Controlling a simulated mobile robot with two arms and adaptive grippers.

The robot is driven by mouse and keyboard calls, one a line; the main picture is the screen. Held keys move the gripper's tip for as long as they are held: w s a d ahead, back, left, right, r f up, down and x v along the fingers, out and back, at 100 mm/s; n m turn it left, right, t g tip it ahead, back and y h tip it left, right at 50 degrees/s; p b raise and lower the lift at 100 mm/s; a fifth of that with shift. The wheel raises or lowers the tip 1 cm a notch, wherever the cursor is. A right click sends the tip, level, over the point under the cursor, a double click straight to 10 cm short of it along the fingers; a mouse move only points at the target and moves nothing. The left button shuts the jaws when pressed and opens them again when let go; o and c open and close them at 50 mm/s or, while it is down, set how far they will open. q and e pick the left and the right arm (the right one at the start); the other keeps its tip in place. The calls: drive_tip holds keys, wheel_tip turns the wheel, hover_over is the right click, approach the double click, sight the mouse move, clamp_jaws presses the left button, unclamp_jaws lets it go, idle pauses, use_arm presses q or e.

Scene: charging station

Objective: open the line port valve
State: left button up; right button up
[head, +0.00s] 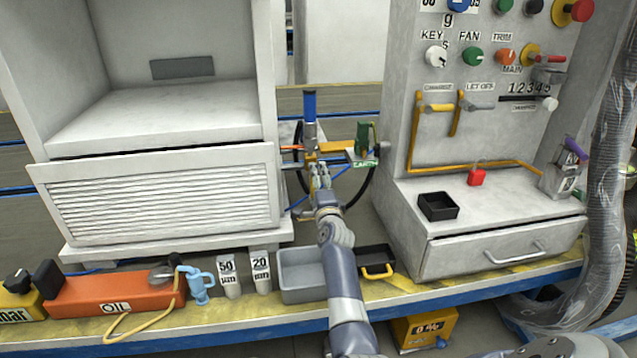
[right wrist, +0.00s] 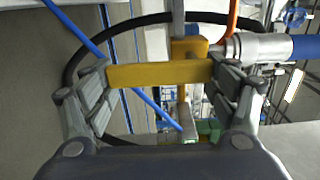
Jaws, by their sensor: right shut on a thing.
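The line port valve stands between the white cabinet and the control console, with a yellow lever (head: 332,147) and a metal fitting with a blue upper end (head: 310,105) beside it. My right gripper (head: 319,172) reaches up to it from below. In the right wrist view the yellow lever (right wrist: 160,74) lies crosswise between the two fingers of my right gripper (right wrist: 163,82), which is shut on it. The lever's yellow hub (right wrist: 189,48) sits beside the silver fitting (right wrist: 260,47). The contact at the fingertips is partly hidden in the head view. My left gripper is not in view.
A green part (head: 362,138) stands right of the valve. A black hose (head: 366,188) and blue lines run around it. The cabinet (head: 155,160) and the console (head: 400,130) flank the narrow gap. Below are a grey bin (head: 303,284) and a black tray (head: 375,258).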

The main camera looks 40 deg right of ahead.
idle(0.3)
drive_tip(key=o, duration=1.5)
drive_tip(key=shift+v, duration=3.75)
drive_tip(key=shift+f, duration=0.1)
